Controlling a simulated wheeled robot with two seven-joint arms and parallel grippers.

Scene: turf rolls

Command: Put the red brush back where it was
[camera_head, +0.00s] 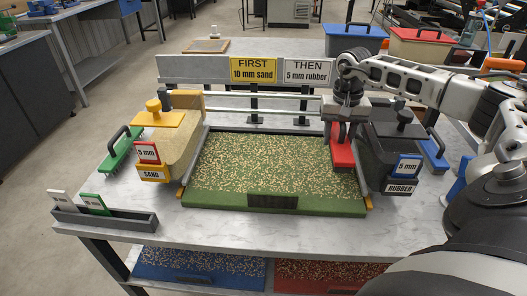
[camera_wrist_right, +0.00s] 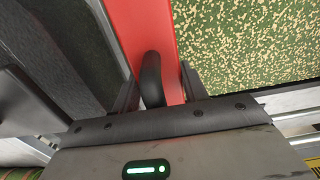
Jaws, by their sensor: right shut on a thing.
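The red brush (camera_head: 342,153) is at the right side of the speckled green turf (camera_head: 265,165), beside the dark rubber hopper (camera_head: 398,150). I cannot tell whether it touches the turf. My right gripper (camera_head: 342,132) is above the brush, shut on its dark handle. In the right wrist view the handle (camera_wrist_right: 152,78) stands between the two fingers (camera_wrist_right: 157,92), with the red brush body (camera_wrist_right: 145,30) beyond and the turf (camera_wrist_right: 250,45) to the right. My left gripper is not in view.
A green brush (camera_head: 120,150) lies left of the yellow-lidded sand hopper (camera_head: 170,140). A blue brush (camera_head: 434,152) lies right of the rubber hopper. Signs reading FIRST (camera_head: 253,69) and THEN (camera_head: 307,70) stand behind the turf. A grey card holder (camera_head: 105,222) is at front left.

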